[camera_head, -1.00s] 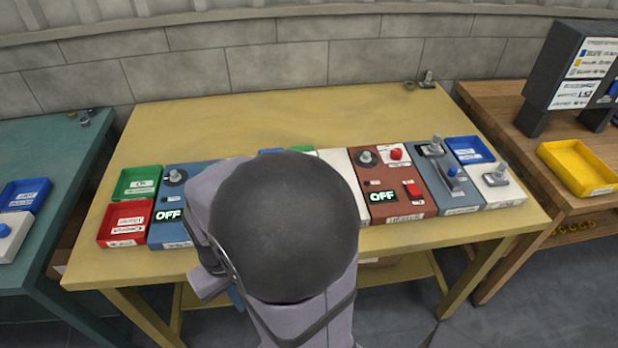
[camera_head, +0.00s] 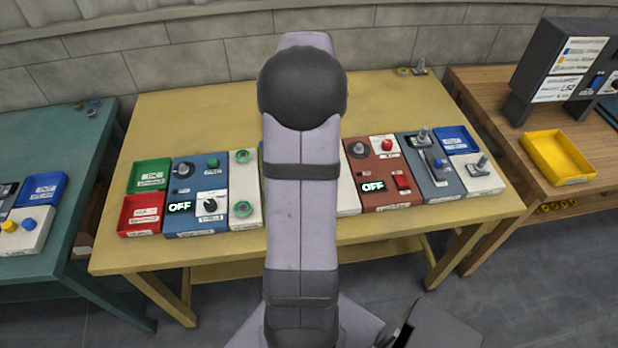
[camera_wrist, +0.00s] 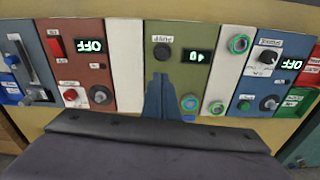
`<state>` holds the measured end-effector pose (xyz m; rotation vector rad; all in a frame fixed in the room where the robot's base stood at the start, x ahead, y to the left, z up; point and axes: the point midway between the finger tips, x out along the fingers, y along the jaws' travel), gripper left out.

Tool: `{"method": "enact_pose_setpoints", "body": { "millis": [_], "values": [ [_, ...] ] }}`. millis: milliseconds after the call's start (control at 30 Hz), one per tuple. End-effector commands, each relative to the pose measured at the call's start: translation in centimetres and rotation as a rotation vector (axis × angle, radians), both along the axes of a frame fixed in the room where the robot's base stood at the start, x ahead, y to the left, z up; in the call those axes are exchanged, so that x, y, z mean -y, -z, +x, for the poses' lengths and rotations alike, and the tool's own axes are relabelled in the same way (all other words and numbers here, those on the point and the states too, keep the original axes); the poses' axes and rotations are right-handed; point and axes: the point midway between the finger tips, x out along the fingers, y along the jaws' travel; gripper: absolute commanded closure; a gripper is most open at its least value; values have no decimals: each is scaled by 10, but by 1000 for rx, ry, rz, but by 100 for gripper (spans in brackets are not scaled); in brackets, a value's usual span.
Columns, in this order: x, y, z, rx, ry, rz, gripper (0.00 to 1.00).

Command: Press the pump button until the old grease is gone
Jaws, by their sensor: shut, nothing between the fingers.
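In the wrist view, which shows the panels upside down, an olive panel (camera_wrist: 206,34) lies in the middle. It bears a dark round button (camera_wrist: 162,52) with a small label that looks like PUMP, and a lit display (camera_wrist: 196,56) whose digits I cannot read surely. In the head view my arm hides the olive panel and gripper.
A blue panel (camera_head: 183,215) and a brown panel (camera_head: 370,165) both read OFF. A white panel with green rings (camera_head: 246,190) stands beside the blue one. Red (camera_head: 128,228) and green (camera_head: 138,180) trays are at left.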

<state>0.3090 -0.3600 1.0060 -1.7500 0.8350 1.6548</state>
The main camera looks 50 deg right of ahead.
Motion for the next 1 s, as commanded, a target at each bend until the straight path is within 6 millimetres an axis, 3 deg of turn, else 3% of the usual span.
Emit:
{"method": "enact_pose_setpoints", "body": {
  "millis": [133, 300, 767, 1000],
  "values": [
    [9, -24, 7, 2, -42, -6, 100],
    [-5, -23, -2, -35, -87, 47, 100],
    [-5, -22, -3, -37, -100, 48, 100],
    [-6, -5, -3, -38, -100, 51, 100]
  ]
}}
